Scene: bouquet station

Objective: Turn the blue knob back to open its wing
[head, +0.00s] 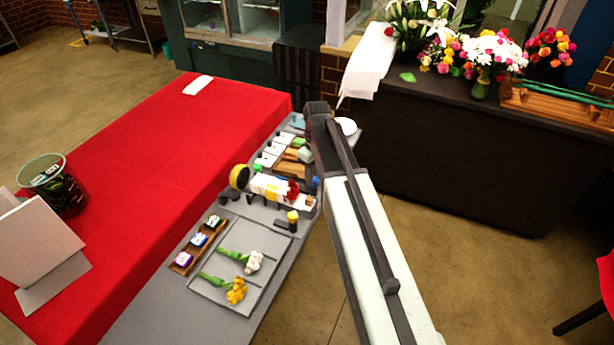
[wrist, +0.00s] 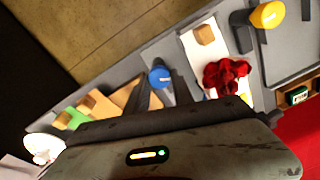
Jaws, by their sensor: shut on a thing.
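The blue knob (wrist: 160,76) sits between the two dark fingers of my gripper (wrist: 164,86) in the wrist view, and the fingers are shut on it. The knob also shows in the head view (head: 316,181), at the right edge of the grey bench, beside my arm. A white panel (wrist: 199,46) lies beside it with a red flower (wrist: 226,76) on it. In the head view the white wrap (head: 268,186) and the red flower (head: 291,190) lie left of the knob. My arm hides my fingertips there. I cannot tell the wing's angle.
A yellow knob (head: 293,216) stands nearer on the bench. A grey tray (head: 225,296) holds a white flower (head: 254,261) and a yellow flower (head: 236,291). A red-covered table (head: 150,150) adjoins on the left.

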